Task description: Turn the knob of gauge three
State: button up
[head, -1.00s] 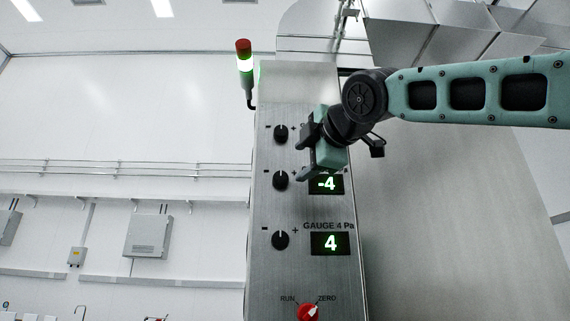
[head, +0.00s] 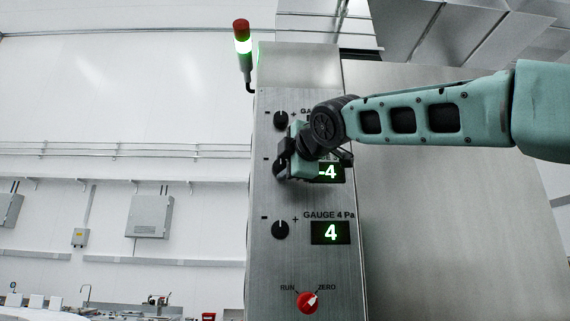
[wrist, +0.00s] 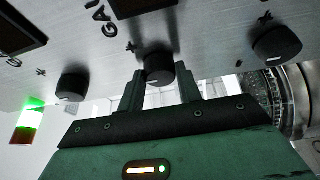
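The gauge three knob, black and round, is hidden behind my gripper (head: 284,166) in the head view. In the wrist view the knob (wrist: 159,68) lies between my two fingertips (wrist: 161,88). The fingers are apart, one on each side of it, with their tips close to it; I cannot tell whether they touch it.
Above is another black knob (head: 281,121). Below are the gauge 4 knob (head: 280,230), its display (head: 330,232) reading 4, and a red RUN/ZERO switch (head: 307,301). A signal lamp (head: 243,48) glows green at the panel's upper left.

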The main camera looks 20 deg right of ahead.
jog(key=c, duration=0.4)
jog(key=shift+o, duration=0.2)
jog(key=shift+f+b, duration=0.15)
jog(key=shift+b, duration=0.3)
jog(key=m+t+b, duration=0.1)
jog(key=m+b, duration=0.2)
jog(key=b, duration=0.1)
jog(key=m+t+h+b, duration=0.1)
jog(key=m+b, duration=0.2)
jog(key=b, duration=0.2)
jog(key=f+m+t+b, duration=0.1)
jog(key=m+b, duration=0.2)
jog(key=b, duration=0.1)
jog(key=shift+a+m+h, duration=0.2)
jog(key=shift+m+h, duration=0.1)
jog(key=shift+w+r+m+t+h+b, duration=0.15)
jog(key=shift+m+h+b, duration=0.4)
jog(key=shift+m, duration=0.35)
jog(key=shift+s+m+t+h+b, duration=0.15)
jog(key=shift+m+h+b, duration=0.2)
jog(key=shift+m+b, duration=0.45)
jog(key=shift+m, duration=0.3)
jog(key=shift+r, duration=0.1)
